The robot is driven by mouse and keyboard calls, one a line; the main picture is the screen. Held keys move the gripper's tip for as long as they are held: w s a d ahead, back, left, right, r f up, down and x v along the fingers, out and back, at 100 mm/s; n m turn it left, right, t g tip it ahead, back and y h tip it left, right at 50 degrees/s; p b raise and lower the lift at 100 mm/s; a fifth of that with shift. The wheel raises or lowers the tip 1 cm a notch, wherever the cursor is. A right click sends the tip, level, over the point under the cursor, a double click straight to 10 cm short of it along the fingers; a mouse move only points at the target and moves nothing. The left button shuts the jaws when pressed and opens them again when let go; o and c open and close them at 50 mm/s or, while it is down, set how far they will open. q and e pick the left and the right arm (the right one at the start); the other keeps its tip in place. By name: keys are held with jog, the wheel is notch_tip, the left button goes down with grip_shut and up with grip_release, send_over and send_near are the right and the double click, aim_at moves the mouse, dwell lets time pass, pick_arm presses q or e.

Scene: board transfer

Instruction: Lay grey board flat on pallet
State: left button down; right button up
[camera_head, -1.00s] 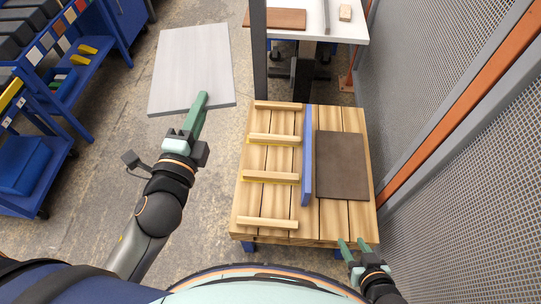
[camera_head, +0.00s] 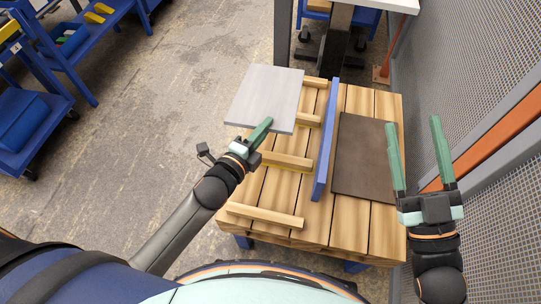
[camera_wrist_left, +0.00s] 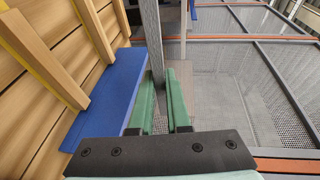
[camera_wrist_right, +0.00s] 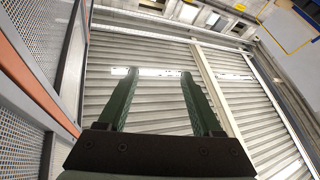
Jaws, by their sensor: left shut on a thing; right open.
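The grey board (camera_head: 264,95) is above the far left part of the wooden pallet (camera_head: 375,222). It looks roughly level, with its top face up, and hides some of the slats below. My left gripper (camera_head: 262,131) is shut on the board's near edge. In the left wrist view the board (camera_wrist_left: 150,35) shows edge-on between the fingers. My right gripper (camera_head: 413,122) is open and empty, pointing up at the pallet's right side. In the right wrist view its fingers (camera_wrist_right: 158,75) have nothing between them.
A blue upright divider (camera_head: 326,140) splits the pallet. Wooden battens (camera_head: 265,215) lie left of it, and a dark brown board (camera_head: 362,157) lies flat on its right. A mesh fence (camera_head: 490,90) stands close on the right. Blue racks (camera_head: 35,110) stand at the left; open floor lies between.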

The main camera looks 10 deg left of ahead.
jog(key=s+a+r+n+t+y+b, duration=0.1)
jog(key=s+r+n+y+b, duration=0.1)
jog(key=s+n+y+b, duration=0.4)
pick_arm(q)
jog(key=shift+h, duration=0.3)
jog(key=shift+w+d+f+b, duration=0.2)
jog(key=shift+f+b, duration=0.6)
jog(key=shift+f, duration=1.5)
jog(key=shift+w+d+f+b, duration=0.2)
jog(key=shift+f+b, duration=0.6)
jog(key=shift+f, duration=1.55)
jog(key=shift+w+d+f+b, duration=0.2)
jog(key=shift+f+b, duration=0.6)
jog(key=shift+f, duration=1.5)
pick_arm(e)
jog(key=shift+w+a+f+m+y, duration=0.15)
jog(key=shift+f+m, duration=0.2)
jog(key=shift+f, duration=0.35)
jog(key=shift+w+a+f+m+y, duration=0.1)
jog(key=shift+f+m, duration=0.2)
jog(key=shift+f, duration=0.35)
jog(key=shift+w+a+f+m+y, duration=0.15)
jog(key=shift+f+m, duration=0.2)
jog(key=shift+f, duration=0.35)
pick_arm(q)
jog(key=shift+s+d+f, duration=0.1)
jog(key=shift+s+f, duration=0.05)
jog(key=shift+f, duration=0.35)
pick_arm(e)
jog(key=shift+s+f, duration=0.15)
